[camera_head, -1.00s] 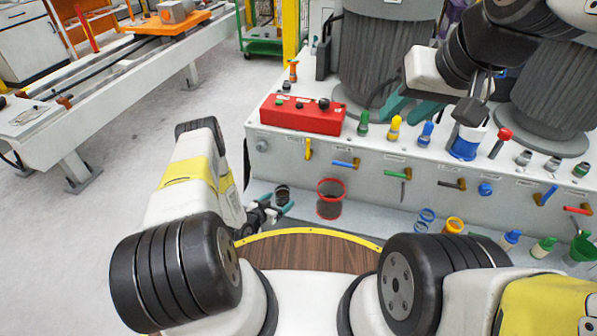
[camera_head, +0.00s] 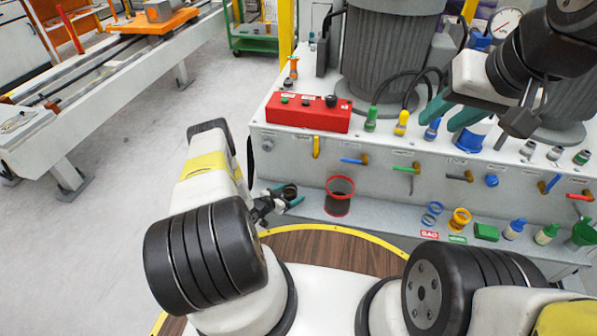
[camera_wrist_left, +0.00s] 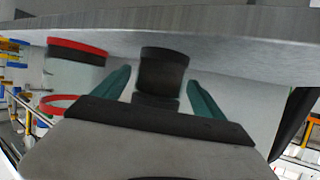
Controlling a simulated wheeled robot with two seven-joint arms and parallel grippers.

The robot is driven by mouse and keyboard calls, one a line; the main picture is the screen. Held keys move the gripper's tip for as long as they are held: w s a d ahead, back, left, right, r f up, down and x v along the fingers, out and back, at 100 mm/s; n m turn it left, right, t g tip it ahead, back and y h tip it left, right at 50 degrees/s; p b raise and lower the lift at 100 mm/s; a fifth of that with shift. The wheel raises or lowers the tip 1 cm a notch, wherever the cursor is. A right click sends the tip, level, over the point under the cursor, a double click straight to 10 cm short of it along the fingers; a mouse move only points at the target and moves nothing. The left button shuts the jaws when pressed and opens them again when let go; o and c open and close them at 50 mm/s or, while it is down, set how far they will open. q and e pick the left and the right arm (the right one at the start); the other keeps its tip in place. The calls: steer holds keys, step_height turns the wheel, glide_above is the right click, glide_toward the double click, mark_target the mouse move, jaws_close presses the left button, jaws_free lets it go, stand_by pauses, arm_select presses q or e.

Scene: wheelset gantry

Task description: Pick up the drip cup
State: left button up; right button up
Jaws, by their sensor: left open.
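A small dark cup (camera_head: 290,191), which looks like the drip cup, stands on the low shelf of the grey bench. My left gripper (camera_head: 284,197) is open, with its teal fingers on either side of this cup. In the left wrist view the dark cup (camera_wrist_left: 163,72) is between the two open fingers (camera_wrist_left: 164,92), with a gap visible on each side. My right gripper (camera_head: 451,111) is open above the bench top, near a blue-and-white container (camera_head: 474,138).
A red-rimmed see-through container (camera_head: 339,202) stands just right of the dark cup. Blue rings, an orange ring (camera_head: 459,220) and small bottles are further right on the shelf. Coloured handles stick out of the bench front. A red control box (camera_head: 308,111) is above.

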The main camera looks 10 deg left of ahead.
arm_select(q)
steer(key=shift+x, duration=1.45)
steer(key=shift+d, duration=0.1)
steer(key=c, duration=1.6)
